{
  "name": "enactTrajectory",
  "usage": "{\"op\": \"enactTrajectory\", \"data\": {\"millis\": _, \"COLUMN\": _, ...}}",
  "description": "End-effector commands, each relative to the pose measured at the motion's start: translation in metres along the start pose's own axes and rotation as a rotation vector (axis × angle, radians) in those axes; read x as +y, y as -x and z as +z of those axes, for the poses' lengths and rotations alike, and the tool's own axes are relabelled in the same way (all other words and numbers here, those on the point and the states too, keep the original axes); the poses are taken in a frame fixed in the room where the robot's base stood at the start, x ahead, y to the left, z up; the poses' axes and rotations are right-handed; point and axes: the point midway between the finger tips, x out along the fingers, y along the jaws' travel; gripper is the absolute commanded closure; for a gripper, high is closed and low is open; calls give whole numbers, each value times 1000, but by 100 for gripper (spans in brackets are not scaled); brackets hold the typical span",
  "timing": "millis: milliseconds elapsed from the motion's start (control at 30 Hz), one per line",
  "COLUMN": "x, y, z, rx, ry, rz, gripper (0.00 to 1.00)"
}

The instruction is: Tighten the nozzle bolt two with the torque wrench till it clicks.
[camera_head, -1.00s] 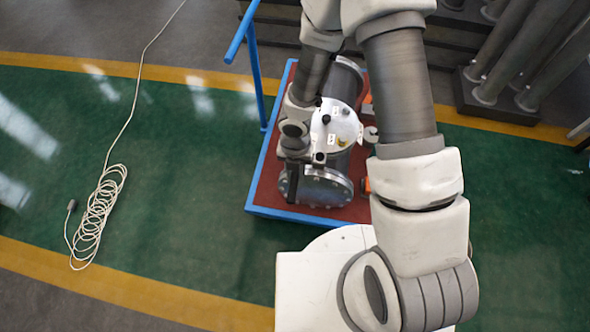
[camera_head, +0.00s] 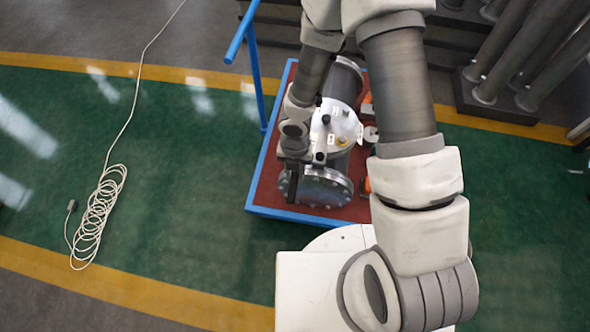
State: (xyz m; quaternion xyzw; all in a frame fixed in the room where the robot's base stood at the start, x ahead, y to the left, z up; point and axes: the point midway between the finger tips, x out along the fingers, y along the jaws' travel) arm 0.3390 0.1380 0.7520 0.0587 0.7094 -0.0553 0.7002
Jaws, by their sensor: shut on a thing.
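The flanged shell is a dark grey cylinder lying on the cart, with a bolted round end flange (camera_head: 328,187) toward me. On top is a pale, silvery nozzle flange (camera_head: 343,122) with small white labels and dark bolt heads or knobs. I cannot read the labels or tell which bolt is two. My gripper (camera_head: 297,160) is at the left side of the nozzle flange, above the shell's near end. It is shut on a dark, narrow bar, taken as the torque wrench (camera_head: 292,183). My arm hides most of the wrench, and its contact with a bolt cannot be seen.
The shell rests on a red-topped cart with a blue rim (camera_head: 290,214) and a blue handle (camera_head: 257,75). Orange items (camera_head: 366,186) lie at its right. A coiled pale cable (camera_head: 98,215) lies on the green floor at left. Grey pipes (camera_head: 510,50) stand back right.

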Motion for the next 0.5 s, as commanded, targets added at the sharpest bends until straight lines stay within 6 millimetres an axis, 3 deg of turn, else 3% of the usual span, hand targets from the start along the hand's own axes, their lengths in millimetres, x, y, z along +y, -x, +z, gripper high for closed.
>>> {"op": "enactTrajectory", "data": {"millis": 500, "x": 0, "y": -7, "z": 1, "rx": -2, "ry": 1, "rz": 1, "gripper": 100}}
